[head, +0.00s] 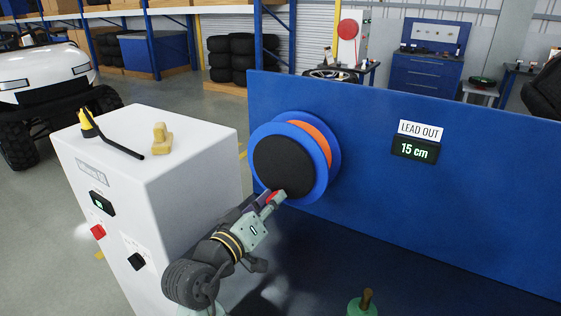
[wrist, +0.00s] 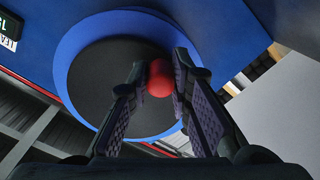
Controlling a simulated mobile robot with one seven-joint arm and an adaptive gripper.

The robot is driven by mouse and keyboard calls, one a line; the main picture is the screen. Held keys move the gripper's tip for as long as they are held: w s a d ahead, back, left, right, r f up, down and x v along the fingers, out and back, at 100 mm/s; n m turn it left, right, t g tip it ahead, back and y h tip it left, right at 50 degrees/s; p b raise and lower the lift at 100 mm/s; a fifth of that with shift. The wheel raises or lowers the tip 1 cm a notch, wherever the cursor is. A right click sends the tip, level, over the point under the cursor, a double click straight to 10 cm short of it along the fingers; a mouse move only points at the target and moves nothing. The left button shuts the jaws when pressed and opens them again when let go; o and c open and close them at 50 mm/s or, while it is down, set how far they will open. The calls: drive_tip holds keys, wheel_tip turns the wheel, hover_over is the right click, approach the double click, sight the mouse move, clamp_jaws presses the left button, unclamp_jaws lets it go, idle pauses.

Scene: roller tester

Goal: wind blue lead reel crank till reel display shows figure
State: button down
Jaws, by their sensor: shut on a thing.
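The blue lead reel (head: 326,160) is mounted on the blue panel, with a black front disc (head: 284,165) and an orange band of lead wound between its flanges. In the wrist view the reel's blue rim (wrist: 80,48) surrounds the black disc. The crank's red knob (wrist: 160,78) sits between the fingers of my gripper (wrist: 158,82), which is shut on it. In the head view my gripper (head: 273,197) is at the lower edge of the reel's face. The crank arm is hidden. The reel display (head: 415,149) under the "LEAD OUT" label reads 15 cm.
A white cabinet (head: 190,190) stands left of my arm, with a yellow-and-black probe (head: 90,125) and a tan block (head: 161,140) on top. A green object with a brown handle (head: 366,300) is at the bottom.

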sight(301, 191)
drive_tip(key=shift+s+d+n, duration=0.35)
drive_tip(key=shift+d+n, duration=0.15)
drive_tip(key=shift+n, duration=0.4)
drive_tip(key=n, duration=0.1)
drive_tip(key=s+d+n, duration=0.1)
drive_tip(key=n, duration=0.1)
drive_tip(key=shift+s+d+r, duration=0.1)
drive_tip(key=shift+d+r, duration=0.15)
drive_tip(key=shift+r, duration=0.15)
drive_tip(key=shift+s+d+r+n, duration=0.1)
drive_tip(key=shift+d+n, duration=0.1)
drive_tip(key=shift+n, duration=0.7)
drive_tip(key=shift+s+d+r+n, duration=0.2)
drive_tip(key=shift+d+r+n, duration=0.1)
drive_tip(key=shift+n, duration=0.3)
drive_tip(key=shift+s+d+r+n, duration=0.15)
drive_tip(key=shift+r+n, duration=0.05)
drive_tip(key=shift+n, duration=0.4)
drive_tip(key=shift+s+d+r+n, duration=0.1)
drive_tip(key=shift+d+r+n, duration=0.1)
drive_tip(key=shift+n, duration=0.4)
drive_tip(key=shift+a, duration=0.1)
